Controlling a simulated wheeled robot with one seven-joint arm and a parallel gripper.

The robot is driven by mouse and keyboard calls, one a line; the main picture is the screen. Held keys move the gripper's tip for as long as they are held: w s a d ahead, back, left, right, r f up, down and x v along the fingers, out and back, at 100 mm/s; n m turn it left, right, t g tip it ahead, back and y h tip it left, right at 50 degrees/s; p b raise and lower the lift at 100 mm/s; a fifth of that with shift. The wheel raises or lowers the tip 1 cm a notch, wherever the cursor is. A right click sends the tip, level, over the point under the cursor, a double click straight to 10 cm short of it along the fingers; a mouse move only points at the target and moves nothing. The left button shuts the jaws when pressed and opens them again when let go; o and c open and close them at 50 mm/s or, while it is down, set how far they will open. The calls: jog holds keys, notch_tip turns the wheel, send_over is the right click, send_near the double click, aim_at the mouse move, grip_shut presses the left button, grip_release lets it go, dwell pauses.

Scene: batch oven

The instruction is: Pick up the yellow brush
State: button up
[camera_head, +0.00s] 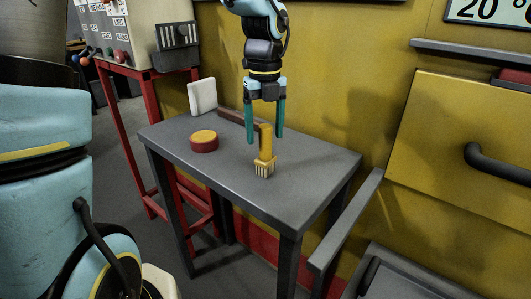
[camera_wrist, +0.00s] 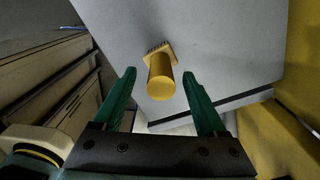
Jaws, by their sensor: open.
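The yellow brush (camera_head: 265,150) stands upright on the grey table (camera_head: 310,170), bristles down. In the wrist view the brush (camera_wrist: 161,80) shows its round handle end toward me, between and beyond the fingertips. My gripper (camera_head: 264,134) is open above the table, fingers pointing down. In the head view its fingers lie on either side of the upper handle, which appears between them. In the wrist view my gripper (camera_wrist: 160,72) shows both green fingers spread, with gaps to the handle. I cannot tell the exact height of the fingertips against the handle.
A red round item with a yellow top (camera_head: 204,141) lies left on the table. A brown bar (camera_head: 236,120) and a white upright panel (camera_head: 202,97) are behind. The yellow oven wall (camera_head: 340,70) is close behind, with a dark handle (camera_head: 495,165) at right.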

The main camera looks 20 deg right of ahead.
aim_at(266, 143)
jog(key=shift+s+f, duration=0.1)
jog(key=shift+f, duration=1.8)
grip_shut()
